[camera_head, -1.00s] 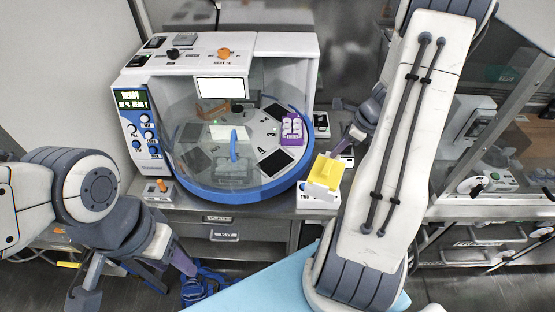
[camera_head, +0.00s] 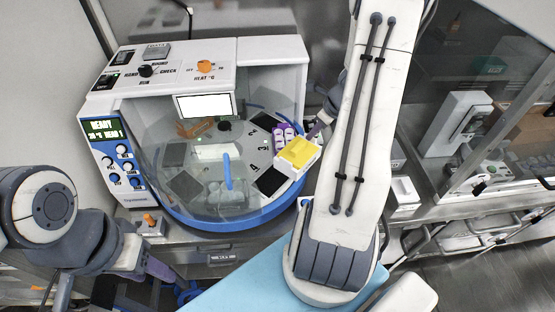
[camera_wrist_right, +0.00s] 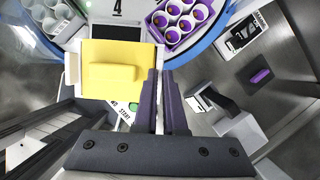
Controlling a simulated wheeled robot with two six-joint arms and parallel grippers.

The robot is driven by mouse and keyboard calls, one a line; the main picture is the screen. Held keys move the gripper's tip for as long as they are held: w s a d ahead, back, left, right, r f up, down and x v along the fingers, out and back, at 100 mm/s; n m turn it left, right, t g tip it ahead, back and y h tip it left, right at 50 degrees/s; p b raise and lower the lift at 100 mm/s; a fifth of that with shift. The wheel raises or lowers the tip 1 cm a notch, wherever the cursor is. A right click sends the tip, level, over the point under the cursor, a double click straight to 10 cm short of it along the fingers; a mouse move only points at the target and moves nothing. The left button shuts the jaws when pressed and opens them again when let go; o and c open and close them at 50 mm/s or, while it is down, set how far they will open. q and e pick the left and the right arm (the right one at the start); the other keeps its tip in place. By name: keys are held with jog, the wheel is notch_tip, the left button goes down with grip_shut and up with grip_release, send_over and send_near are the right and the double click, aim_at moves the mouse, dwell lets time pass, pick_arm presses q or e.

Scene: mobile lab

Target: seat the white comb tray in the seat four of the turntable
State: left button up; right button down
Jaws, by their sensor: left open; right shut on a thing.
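The white comb tray (camera_head: 298,153) with a yellow top is held by my right gripper (camera_head: 314,136) over the right edge of the turntable. In the right wrist view the tray (camera_wrist_right: 112,72) lies left of the right gripper's dark fingers (camera_wrist_right: 166,100), which are shut at its side. Seat four (camera_head: 270,181), a dark rectangle near the label 4, is beside the tray, to its lower left in the head view. In the wrist view seat four (camera_wrist_right: 117,31) shows partly beyond the tray. My left gripper (camera_head: 110,285) is open and empty at lower left, partly dark.
A purple rack (camera_head: 284,136) sits on the turntable (camera_head: 212,222) beyond the tray. A clear cover and blue handle (camera_head: 228,172) are over the turntable's middle. The control panel (camera_head: 108,160) is at left. A small device (camera_wrist_right: 238,130) stands right of the right gripper.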

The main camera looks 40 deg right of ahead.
jog(key=shift+w+a+f+b, duration=0.5)
jog(key=shift+w+a+f, duration=0.45)
jog(key=shift+f, duration=0.6)
jog(key=shift+w+a+f+b, duration=0.55)
jog(key=shift+a+f, duration=0.65)
jog(key=shift+f, duration=0.4)
jog(key=shift+w+a+f+b, duration=0.4)
jog(key=shift+w+a+f, duration=0.55)
jog(key=shift+f, duration=0.6)
jog(key=shift+s+a+f, duration=0.1)
jog(key=c, duration=1.4)
grip_release()
jog(key=shift+f, duration=0.1)
jog(key=o, duration=0.4)
